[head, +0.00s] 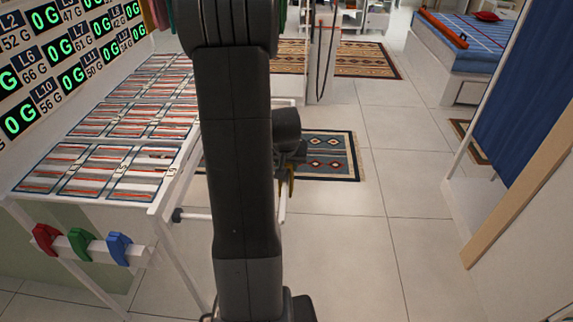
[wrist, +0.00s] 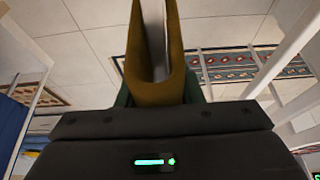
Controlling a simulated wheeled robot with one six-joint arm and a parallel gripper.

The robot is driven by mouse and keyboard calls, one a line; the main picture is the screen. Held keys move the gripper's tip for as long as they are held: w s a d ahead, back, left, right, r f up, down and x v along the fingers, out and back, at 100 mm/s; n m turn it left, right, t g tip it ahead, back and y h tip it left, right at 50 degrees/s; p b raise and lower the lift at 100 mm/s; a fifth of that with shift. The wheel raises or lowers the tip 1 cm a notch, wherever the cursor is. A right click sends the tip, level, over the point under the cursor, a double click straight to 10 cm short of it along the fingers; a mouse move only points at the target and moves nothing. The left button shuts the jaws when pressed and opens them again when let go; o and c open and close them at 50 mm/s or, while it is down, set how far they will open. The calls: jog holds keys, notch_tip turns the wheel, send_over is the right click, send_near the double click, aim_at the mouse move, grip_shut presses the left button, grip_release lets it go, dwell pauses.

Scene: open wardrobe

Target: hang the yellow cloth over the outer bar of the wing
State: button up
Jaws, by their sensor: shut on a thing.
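The yellow cloth (wrist: 175,82) shows mustard-coloured in the wrist view, folded in a V and standing out from my gripper (wrist: 158,98). My gripper is shut on it. A pale strip shows between the two sides of the fold; I cannot tell whether it is a bar or the background. In the head view, my arm hides most of my gripper (head: 291,162), and only a sliver of the cloth (head: 291,187) shows below it. A white rail (head: 283,200) stands beside that sliver; I cannot tell whether they touch, or whether it is the wing's outer bar.
A white rack (head: 155,205) with several framed trays stands at left. Red, green and blue clips (head: 82,245) sit on its front bar. A patterned rug (head: 335,160) lies behind my arm. A blue curtain (head: 525,95) and wooden edge (head: 520,185) stand at right. The middle floor is clear.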

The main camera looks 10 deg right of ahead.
jog(key=o, duration=1.1)
jog(key=p+v, duration=0.1)
jog(key=v, duration=1.2)
jog(key=shift+s+r, duration=0.2)
jog(key=shift+r, duration=0.15)
jog(key=shift+f, duration=0.15)
jog(key=b+x, duration=0.1)
jog(key=x, duration=1.2)
jog(key=shift+w+f, duration=0.15)
jog(key=shift+f, duration=0.05)
jog(key=shift+f+b, duration=0.3)
jog(key=shift+f, duration=0.2)
